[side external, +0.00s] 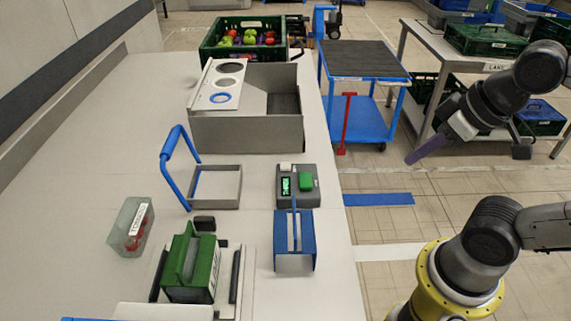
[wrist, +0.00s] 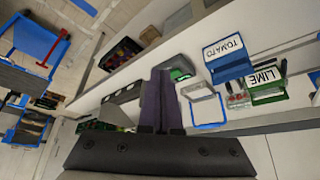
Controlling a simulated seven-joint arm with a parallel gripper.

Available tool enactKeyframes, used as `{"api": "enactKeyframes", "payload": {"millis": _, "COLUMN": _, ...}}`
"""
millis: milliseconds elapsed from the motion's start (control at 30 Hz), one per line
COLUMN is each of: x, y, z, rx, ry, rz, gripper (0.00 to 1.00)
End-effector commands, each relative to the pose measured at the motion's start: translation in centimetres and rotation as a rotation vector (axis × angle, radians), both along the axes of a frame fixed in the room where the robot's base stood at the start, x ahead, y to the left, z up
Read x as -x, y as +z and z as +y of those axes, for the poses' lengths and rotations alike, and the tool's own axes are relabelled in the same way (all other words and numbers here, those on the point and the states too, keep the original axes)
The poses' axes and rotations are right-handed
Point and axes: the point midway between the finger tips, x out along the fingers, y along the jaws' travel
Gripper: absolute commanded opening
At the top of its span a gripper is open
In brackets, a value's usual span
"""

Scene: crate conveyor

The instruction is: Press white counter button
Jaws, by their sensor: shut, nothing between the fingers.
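The counter box (side external: 298,196) is a grey unit on the bench in the side view. It has a small white button (side external: 285,166) at its back left, a green button (side external: 306,181) and a lit green display (side external: 285,186). My gripper (side external: 412,159), with purple fingers, is in the air to the right of the bench, well apart from the box. Its fingers are shut and empty. In the wrist view my gripper (wrist: 158,73) points up the picture and partly covers the counter box (wrist: 181,67); I cannot make out the white button there.
A blue carrier (side external: 294,243) stands just in front of the counter box. A blue-handled frame (side external: 216,188) is left of it, and a grey bin (side external: 245,133) behind. A green carrier (side external: 190,268) is front left. A blue cart (side external: 362,118) stands beyond the bench's right edge.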

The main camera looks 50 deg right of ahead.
Motion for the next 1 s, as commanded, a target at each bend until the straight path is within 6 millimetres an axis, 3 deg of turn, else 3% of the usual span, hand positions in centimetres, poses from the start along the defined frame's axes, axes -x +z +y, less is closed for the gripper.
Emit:
{"api": "enactKeyframes", "payload": {"millis": 467, "x": -0.7, "y": 0.4, "z": 0.2, "rx": 0.008, "ry": 0.034, "rz": -0.036, "gripper": 0.0}}
{"api": "enactKeyframes", "payload": {"millis": 567, "x": -2.4, "y": 1.7, "z": 1.5, "rx": -0.043, "ry": 0.062, "rz": -0.128, "gripper": 0.0}}
{"api": "enactKeyframes", "payload": {"millis": 800, "x": -8.5, "y": 6.9, "z": 5.1, "rx": -0.253, "ry": 0.05, "rz": -0.396, "gripper": 0.0}}
{"api": "enactKeyframes", "payload": {"millis": 1000, "x": -13.8, "y": 10.3, "z": 5.7, "rx": -0.401, "ry": -0.065, "rz": -0.547, "gripper": 0.0}}
